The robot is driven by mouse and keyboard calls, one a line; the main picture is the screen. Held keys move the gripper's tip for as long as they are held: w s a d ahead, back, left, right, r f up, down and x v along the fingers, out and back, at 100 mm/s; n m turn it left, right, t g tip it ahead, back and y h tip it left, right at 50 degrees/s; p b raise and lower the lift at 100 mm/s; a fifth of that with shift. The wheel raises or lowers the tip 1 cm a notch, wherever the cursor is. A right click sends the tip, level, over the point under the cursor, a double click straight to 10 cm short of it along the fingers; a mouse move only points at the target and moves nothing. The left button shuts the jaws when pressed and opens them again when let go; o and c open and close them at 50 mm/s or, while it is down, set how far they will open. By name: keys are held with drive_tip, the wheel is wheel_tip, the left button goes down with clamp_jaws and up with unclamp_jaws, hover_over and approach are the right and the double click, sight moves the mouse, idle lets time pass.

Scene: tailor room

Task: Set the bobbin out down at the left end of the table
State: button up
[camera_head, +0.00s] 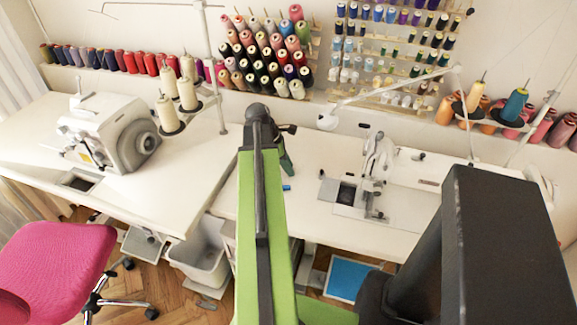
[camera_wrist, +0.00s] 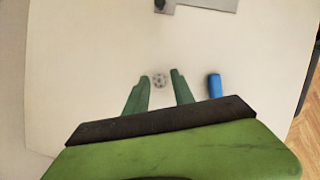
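A small round silvery bobbin (camera_wrist: 159,81) with holes shows in the wrist view against the pale tabletop. It appears between the tips of my gripper's (camera_wrist: 160,74) two green fingers. The fingers are spread, with a gap on either side of the bobbin, so my gripper is open. I cannot tell how high the fingertips are above the table. In the head view my gripper (camera_head: 285,158) is over the left part of the right white table (camera_head: 305,222), partly behind my arm. The bobbin is not visible there.
A blue cylinder (camera_wrist: 214,86) lies just right of the fingers; it also shows in the head view (camera_head: 286,187). A sewing machine (camera_head: 378,165) stands to the right. Another machine (camera_head: 115,130) is on the left table. A pink chair (camera_head: 60,265) stands front left.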

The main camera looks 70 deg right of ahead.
drive_tip(key=shift+o, duration=0.8)
drive_tip(key=shift+r, duration=0.15)
drive_tip(key=shift+r+p, duration=0.35)
drive_tip(key=shift+p, duration=0.15)
drive_tip(key=p+v, duration=1)
drive_tip(key=v, duration=0.1)
drive_tip(key=shift+r, duration=0.2)
drive_tip(key=shift+w, duration=0.15)
